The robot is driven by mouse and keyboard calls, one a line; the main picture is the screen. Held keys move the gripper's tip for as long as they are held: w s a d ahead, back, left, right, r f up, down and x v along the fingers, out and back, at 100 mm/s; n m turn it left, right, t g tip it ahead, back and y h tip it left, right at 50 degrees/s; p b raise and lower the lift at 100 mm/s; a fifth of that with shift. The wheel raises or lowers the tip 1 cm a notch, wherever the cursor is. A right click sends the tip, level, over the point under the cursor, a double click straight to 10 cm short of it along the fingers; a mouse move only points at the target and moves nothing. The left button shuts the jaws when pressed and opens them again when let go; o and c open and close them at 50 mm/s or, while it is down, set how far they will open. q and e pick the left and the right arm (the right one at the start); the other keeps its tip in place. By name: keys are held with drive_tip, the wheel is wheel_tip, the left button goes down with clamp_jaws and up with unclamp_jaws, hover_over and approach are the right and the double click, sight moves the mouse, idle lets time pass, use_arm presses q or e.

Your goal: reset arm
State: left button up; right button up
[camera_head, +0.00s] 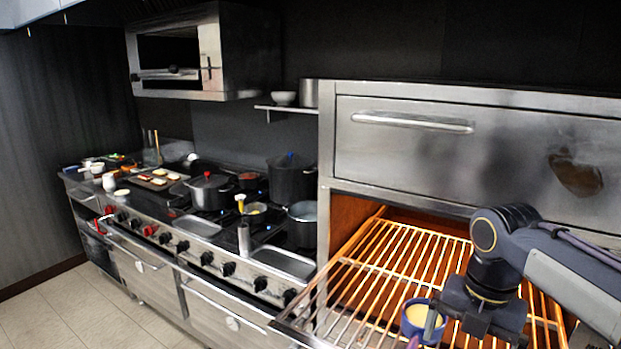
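My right arm comes in from the right, over the pulled-out wire rack (385,265) of the lower oven. My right gripper (433,322) points down and left at the rack's front. A blue cup with pale yellow contents (413,315) is upright right at the gripper, and a grey finger overlaps its right side. Whether the fingers are around the cup or only beside it I cannot tell, as the lower part is cut off by the frame edge. My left gripper is not in view.
The upper oven door (450,150) is closed above the rack. To the left is a long stove (190,235) with a lidded pot (208,190), a dark tall pot (291,178) and a grey pot (302,222). The tiled floor (70,310) at lower left is clear.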

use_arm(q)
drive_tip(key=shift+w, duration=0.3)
use_arm(e)
drive_tip(key=s+a+f+m+t+y, duration=0.1)
drive_tip(key=s+f+m, duration=0.4)
drive_tip(key=m, duration=1)
drive_tip(key=s+a+f+m+t+y, duration=0.2)
drive_tip(key=s+f+m+t, duration=0.2)
drive_tip(key=s+m, duration=0.6)
drive_tip(key=m, duration=0.5)
drive_tip(key=shift+a+f+y, duration=0.3)
drive_tip(key=shift+a+f, duration=0.05)
drive_tip(key=shift+a, duration=0.05)
